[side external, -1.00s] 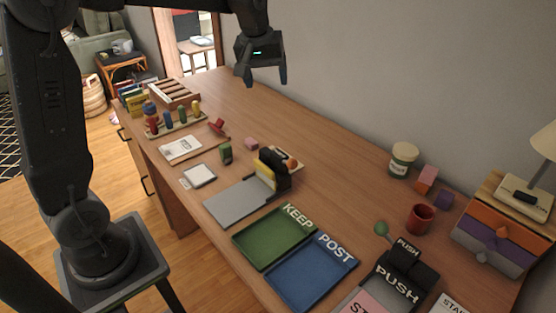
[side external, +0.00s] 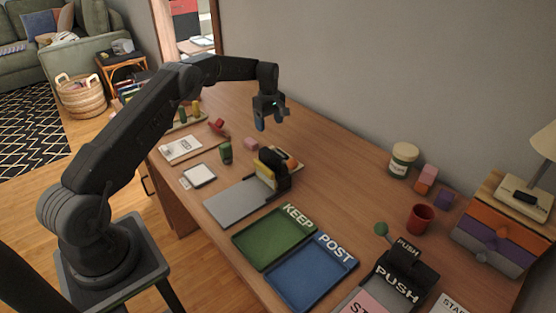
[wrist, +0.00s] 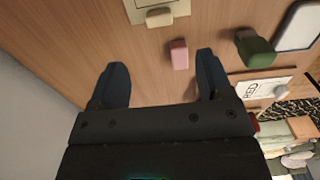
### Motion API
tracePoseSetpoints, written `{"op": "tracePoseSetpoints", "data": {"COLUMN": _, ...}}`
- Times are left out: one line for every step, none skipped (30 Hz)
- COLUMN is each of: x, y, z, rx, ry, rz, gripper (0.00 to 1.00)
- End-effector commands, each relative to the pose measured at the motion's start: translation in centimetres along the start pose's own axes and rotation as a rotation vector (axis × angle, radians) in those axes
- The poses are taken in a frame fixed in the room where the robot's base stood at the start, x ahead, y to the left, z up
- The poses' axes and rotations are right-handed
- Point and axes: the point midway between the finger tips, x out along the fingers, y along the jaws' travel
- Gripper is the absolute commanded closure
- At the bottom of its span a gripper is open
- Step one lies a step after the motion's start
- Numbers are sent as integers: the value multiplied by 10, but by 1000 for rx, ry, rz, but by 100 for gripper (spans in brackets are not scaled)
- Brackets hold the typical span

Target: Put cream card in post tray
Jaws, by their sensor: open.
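My gripper (side external: 273,119) is open and empty, high above the far part of the desk near the wall. Its two dark fingers also show spread apart in the wrist view (wrist: 160,78), with bare wood between them. A yellowish-cream card (side external: 264,174) stands upright in a black holder (side external: 279,180), below and clear of my gripper; whether other cards stand behind it I cannot tell. The post tray (side external: 312,275) is blue, flat and empty, labelled POST, at the front of the desk.
The green KEEP tray (side external: 273,238) adjoins the post tray. A grey plate (side external: 236,202) lies before the holder. A pink block (side external: 251,143), also in the wrist view (wrist: 179,54), and a green block (side external: 225,153) stand nearby. A red mug (side external: 420,218) and jar (side external: 403,160) stand right.

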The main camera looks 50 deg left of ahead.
Motion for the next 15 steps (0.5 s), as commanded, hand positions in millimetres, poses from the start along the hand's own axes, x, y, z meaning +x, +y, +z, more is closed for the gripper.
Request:
{"op": "tracePoseSetpoints", "data": {"x": 13, "y": -1, "z": 1, "rx": 1, "ry": -2, "rz": -5, "gripper": 28}}
{"op": "tracePoseSetpoints", "data": {"x": 18, "y": -1, "z": 1, "rx": 1, "ry": -2, "rz": -4, "gripper": 28}}
{"op": "tracePoseSetpoints", "data": {"x": 26, "y": -1, "z": 1, "rx": 1, "ry": -2, "rz": -5, "gripper": 28}}
{"op": "tracePoseSetpoints", "data": {"x": 32, "y": -1, "z": 1, "rx": 2, "ry": -2, "rz": -4, "gripper": 28}}
{"op": "tracePoseSetpoints", "data": {"x": 37, "y": -1, "z": 1, "rx": 2, "ry": -1, "rz": -3, "gripper": 28}}
{"op": "tracePoseSetpoints", "data": {"x": 44, "y": -1, "z": 1, "rx": 2, "ry": -2, "rz": -4, "gripper": 28}}
{"op": "tracePoseSetpoints", "data": {"x": 48, "y": -1, "z": 1, "rx": 2, "ry": -2, "rz": -4, "gripper": 28}}
{"op": "tracePoseSetpoints", "data": {"x": 52, "y": 0, "z": 1, "rx": 2, "ry": -1, "rz": -2, "gripper": 28}}
{"op": "tracePoseSetpoints", "data": {"x": 55, "y": 0, "z": 1, "rx": 3, "ry": -1, "rz": -1, "gripper": 28}}
{"op": "tracePoseSetpoints", "data": {"x": 58, "y": 0, "z": 1, "rx": 3, "ry": -1, "rz": -1, "gripper": 28}}
{"op": "tracePoseSetpoints", "data": {"x": 60, "y": 0, "z": 1, "rx": 3, "ry": -1, "rz": -1, "gripper": 28}}
{"op": "tracePoseSetpoints", "data": {"x": 61, "y": 0, "z": 1, "rx": 3, "ry": 0, "rz": -1, "gripper": 28}}
{"op": "tracePoseSetpoints", "data": {"x": 63, "y": 0, "z": 1, "rx": 3, "ry": 0, "rz": -1, "gripper": 28}}
{"op": "tracePoseSetpoints", "data": {"x": 64, "y": 0, "z": 1, "rx": 3, "ry": 0, "rz": -1, "gripper": 28}}
{"op": "tracePoseSetpoints", "data": {"x": 68, "y": 0, "z": 1, "rx": 3, "ry": 0, "rz": -1, "gripper": 28}}
